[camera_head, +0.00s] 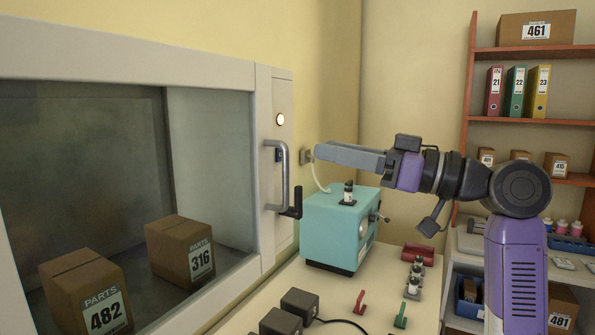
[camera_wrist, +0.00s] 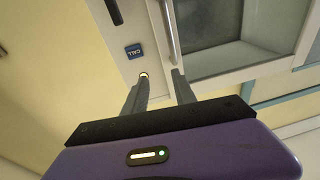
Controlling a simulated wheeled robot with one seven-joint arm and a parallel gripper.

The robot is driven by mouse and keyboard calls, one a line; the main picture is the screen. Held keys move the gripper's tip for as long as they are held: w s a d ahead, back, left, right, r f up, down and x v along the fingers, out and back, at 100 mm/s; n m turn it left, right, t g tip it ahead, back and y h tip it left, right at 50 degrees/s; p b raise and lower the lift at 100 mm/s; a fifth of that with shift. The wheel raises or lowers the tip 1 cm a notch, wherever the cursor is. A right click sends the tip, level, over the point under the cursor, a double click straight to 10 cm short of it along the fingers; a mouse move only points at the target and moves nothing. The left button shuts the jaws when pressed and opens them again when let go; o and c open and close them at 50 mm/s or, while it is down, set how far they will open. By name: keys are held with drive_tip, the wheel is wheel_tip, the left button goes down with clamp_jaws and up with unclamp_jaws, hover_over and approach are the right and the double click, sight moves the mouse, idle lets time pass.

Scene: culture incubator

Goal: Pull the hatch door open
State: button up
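The hatch door is a glass panel in a pale frame (camera_head: 262,160) on the left and appears shut. A vertical silver bar handle (camera_head: 284,175) stands at its right edge. It also shows in the wrist view (camera_wrist: 171,32), just beyond the right fingertip. A black lever (camera_head: 294,203) is at the handle's lower end in the head view. My gripper (camera_head: 318,152) points left toward the handle, with a gap between. In the wrist view my gripper (camera_wrist: 162,80) has its two fingers apart with nothing between them.
A round lit button (camera_head: 280,119) is on the panel above the handle. A teal machine (camera_head: 335,228) stands on the bench (camera_head: 390,310) below my gripper. Boxes (camera_head: 180,250) sit behind the glass. A red shelf (camera_head: 530,52) is at the right.

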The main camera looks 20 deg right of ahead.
sight(286, 201)
drive_tip(key=shift+w+a+f+n+g+y+p, duration=0.1)
drive_tip(key=shift+w+a+f+n+g+p, duration=0.25)
drive_tip(key=shift+w+a+f, duration=0.6)
drive_tip(key=shift+w+a+f+n+g+y+p, duration=0.15)
drive_tip(key=shift+w+a+f+g+p, duration=0.35)
drive_tip(key=shift+a, duration=1)
drive_tip(key=shift+w+a+f+n+g+y+p, duration=0.1)
drive_tip(key=shift+w+a+f+n+g+p, duration=0.3)
drive_tip(key=shift+a, duration=0.8)
drive_tip(key=shift+w, duration=0.15)
clamp_jaws()
